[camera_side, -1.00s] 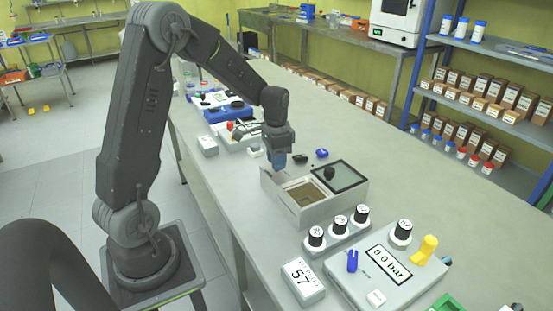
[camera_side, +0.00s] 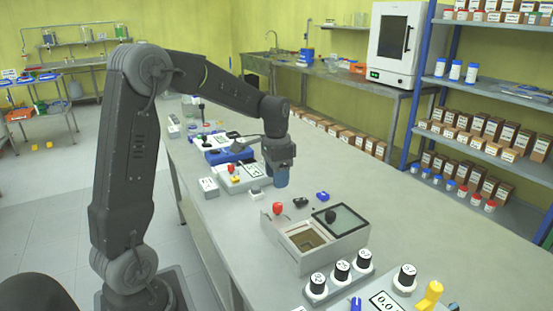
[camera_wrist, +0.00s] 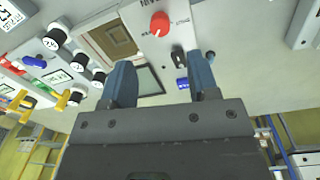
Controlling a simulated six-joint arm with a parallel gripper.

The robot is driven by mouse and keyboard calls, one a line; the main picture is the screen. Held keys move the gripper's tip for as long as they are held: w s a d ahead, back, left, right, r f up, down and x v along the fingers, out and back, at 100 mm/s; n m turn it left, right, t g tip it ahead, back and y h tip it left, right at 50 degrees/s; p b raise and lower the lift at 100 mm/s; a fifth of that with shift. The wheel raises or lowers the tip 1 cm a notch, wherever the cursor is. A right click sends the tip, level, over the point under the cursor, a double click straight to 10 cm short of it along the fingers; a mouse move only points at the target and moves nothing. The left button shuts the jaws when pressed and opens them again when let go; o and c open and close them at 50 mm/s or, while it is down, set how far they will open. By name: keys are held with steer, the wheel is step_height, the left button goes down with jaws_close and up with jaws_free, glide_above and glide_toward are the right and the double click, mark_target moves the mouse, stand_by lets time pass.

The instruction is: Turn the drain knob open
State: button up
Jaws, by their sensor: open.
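A red knob (camera_side: 277,207) stands on the far left corner of a pale box with a square opening (camera_side: 310,245). In the wrist view the red knob (camera_wrist: 160,22) sits on a white face with printed lettering too small to read fully.
Another device with a red knob (camera_side: 231,169) is farther back. The bench's right side is clear.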

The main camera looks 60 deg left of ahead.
step_height(320, 180, up, 5)
steer(key=shift+a+r, duration=0.1)
stand_by(0.4)
steer(key=s+d+r+n+t, duration=0.2)
steer(key=s+d+t, duration=0.3)
steer(key=s+d, duration=1.2)
steer(key=shift+s+d+t, duration=0.25)
steer(key=shift+d+t, duration=0.05)
steer(key=shift+d, duration=0.35)
